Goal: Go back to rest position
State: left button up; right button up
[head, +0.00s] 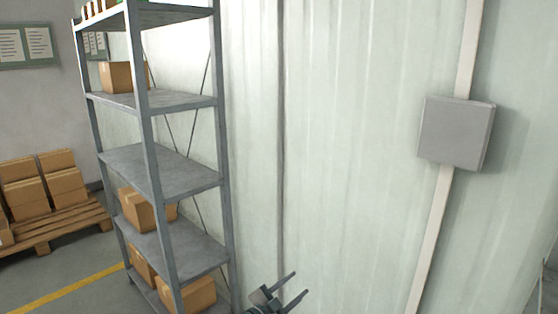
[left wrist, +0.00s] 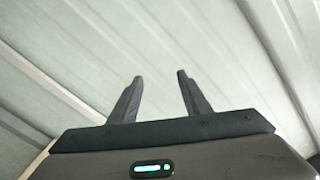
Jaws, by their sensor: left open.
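My left gripper (head: 291,288) shows at the bottom edge of the head view, in front of the pale ribbed wall. Its two dark fingers are apart, with nothing between them. The left wrist view shows the same open fingers (left wrist: 160,84) against blurred pale panels. The rest of the left arm is cut off by the lower edge of the head view. My right gripper is in neither view.
A grey metal shelf unit (head: 160,170) with cardboard boxes stands left of the gripper. A wooden pallet (head: 62,222) with boxes lies further left. A grey box (head: 455,133) is fixed to the ribbed wall (head: 345,130) at right. A yellow line (head: 70,288) crosses the floor.

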pick_arm(q)
jog(key=s+a+f+n+y, duration=0.2)
jog(key=s+a+f, duration=0.15)
jog(key=f, duration=0.45)
jog(key=s+a+f+n+y, duration=0.2)
jog(key=s+a+f, duration=0.15)
jog(key=f, duration=0.35)
jog(key=s+a+f+n+y, duration=0.1)
jog(key=s+a+f+n, duration=0.15)
jog(key=s+f, duration=0.4)
jog(key=s+a+f+n+g+y, duration=0.1)
jog(key=s+a+f+g+y, duration=0.1)
jog(key=s+a+f, duration=0.5)
jog(key=s+a+f+n+g+y, duration=0.2)
jog(key=s+f, duration=0.8)
jog(key=f, duration=0.2)
jog(key=s+a+f+n+g+y, duration=0.1)
jog(key=s+a+f, duration=0.3)
jog(key=s, duration=1.1)
jog(key=s+a+f+n+g+y, duration=0.1)
jog(key=s+a+f+g, duration=0.3)
jog(key=s, duration=1.2)
jog(key=s+a+f+n+g, duration=0.2)
jog(key=s+a+f+g, duration=0.1)
jog(key=s, duration=1.2)
notch_tip(320, 180, down, 3)
jog(key=shift+s+a+r+y, duration=0.2)
jog(key=shift+a+y, duration=0.2)
jog(key=shift+a, duration=0.15)
jog(key=shift+d, duration=0.1)
